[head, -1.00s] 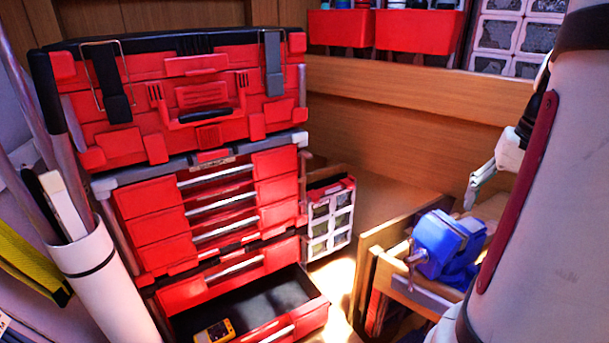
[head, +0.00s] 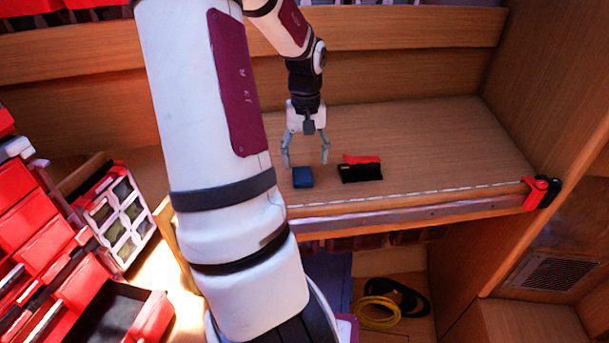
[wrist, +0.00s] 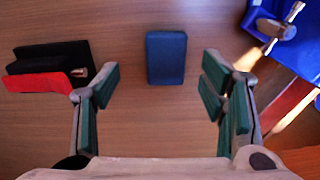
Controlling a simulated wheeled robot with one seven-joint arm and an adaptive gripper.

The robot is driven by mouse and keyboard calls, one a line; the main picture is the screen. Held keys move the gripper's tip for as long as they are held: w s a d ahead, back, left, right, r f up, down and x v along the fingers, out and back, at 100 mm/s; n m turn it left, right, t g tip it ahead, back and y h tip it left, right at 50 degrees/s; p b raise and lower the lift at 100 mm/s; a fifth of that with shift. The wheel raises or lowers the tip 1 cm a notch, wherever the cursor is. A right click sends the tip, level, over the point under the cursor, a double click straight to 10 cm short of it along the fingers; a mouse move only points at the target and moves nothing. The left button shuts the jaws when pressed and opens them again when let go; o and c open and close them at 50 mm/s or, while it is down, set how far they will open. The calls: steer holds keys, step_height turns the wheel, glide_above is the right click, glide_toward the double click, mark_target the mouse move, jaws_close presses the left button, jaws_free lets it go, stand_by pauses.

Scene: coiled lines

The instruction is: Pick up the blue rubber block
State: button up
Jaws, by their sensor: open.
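The blue rubber block (head: 302,177) lies on the wooden bench top near its front edge. In the wrist view the block (wrist: 166,57) is dark blue, rectangular, and sits ahead of the fingertips, about midway between them. My gripper (head: 306,160) points down over the bench, open and empty, with the block close to its fingertips. In the wrist view my gripper (wrist: 163,85) has its green-padded fingers spread wide on either side. The block appears apart from both fingers.
A black and red item (head: 360,171) lies right of the block; in the wrist view it (wrist: 50,70) is close to the left finger. A blue vise (wrist: 285,35) is at the wrist view's upper right. A red clamp (head: 540,190) sits on the bench's right end.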

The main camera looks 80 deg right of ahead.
mark_target(303, 176)
steer(key=shift+w+a+f+p, duration=0.15)
steer(key=shift+f+p, duration=0.1)
steer(key=shift+f, duration=1.15)
steer(key=shift+w+f+p, duration=0.15)
steer(key=shift+f+p, duration=0.1)
steer(key=shift+f, duration=1.1)
steer(key=c, duration=1.2)
